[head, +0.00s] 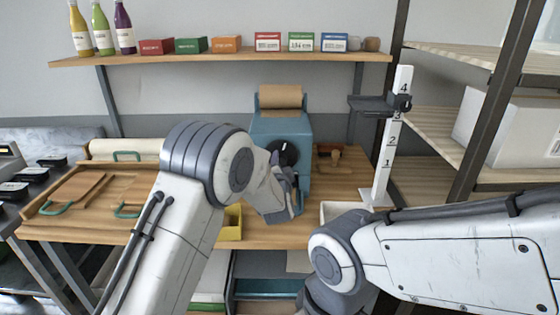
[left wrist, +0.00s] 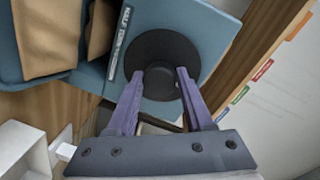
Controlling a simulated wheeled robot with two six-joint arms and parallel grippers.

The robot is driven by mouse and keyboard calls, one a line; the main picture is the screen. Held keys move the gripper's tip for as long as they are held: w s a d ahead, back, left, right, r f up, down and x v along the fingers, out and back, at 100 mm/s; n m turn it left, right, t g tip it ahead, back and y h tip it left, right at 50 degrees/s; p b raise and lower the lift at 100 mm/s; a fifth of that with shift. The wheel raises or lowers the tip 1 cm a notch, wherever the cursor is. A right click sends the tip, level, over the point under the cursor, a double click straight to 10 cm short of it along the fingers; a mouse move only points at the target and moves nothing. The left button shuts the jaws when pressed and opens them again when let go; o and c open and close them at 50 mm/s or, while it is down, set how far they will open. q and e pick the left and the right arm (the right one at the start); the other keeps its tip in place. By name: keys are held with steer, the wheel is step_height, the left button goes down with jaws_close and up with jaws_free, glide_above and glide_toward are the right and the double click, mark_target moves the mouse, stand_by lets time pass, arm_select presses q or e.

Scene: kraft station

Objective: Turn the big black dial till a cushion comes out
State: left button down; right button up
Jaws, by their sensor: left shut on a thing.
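The blue machine (head: 268,130) stands on the wooden bench with a roll of brown kraft paper (head: 280,97) on top. Its big black dial (head: 281,150) is on the front face, partly hidden by my left gripper (head: 291,176). In the left wrist view the dial (left wrist: 158,48) is a round black disc on the blue face, beside a small label. My left gripper (left wrist: 160,73) has its purple fingers on either side of the dial's middle, shut on it. My right arm enters from the right, but its gripper is out of view. I see no cushion.
A yellow bin (head: 232,224) and a white bin (head: 338,209) sit at the bench front. A white numbered post (head: 388,140) stands right of the machine. A wooden board with green handles (head: 90,197) lies left. A shelf (head: 220,59) with bottles and boxes hangs above.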

arm_select(q)
steer(key=shift+d+m+p, duration=0.1)
steer(key=shift+m+p, duration=0.4)
steer(key=shift+m, duration=0.6)
steer(key=shift+c, duration=1.5)
jaws_free()
steer(key=shift+s, duration=0.1)
steer(key=s+b, duration=0.2)
steer(key=s, duration=0.8)
steer(key=shift+s+r, duration=0.15)
steer(key=shift+r, duration=0.3)
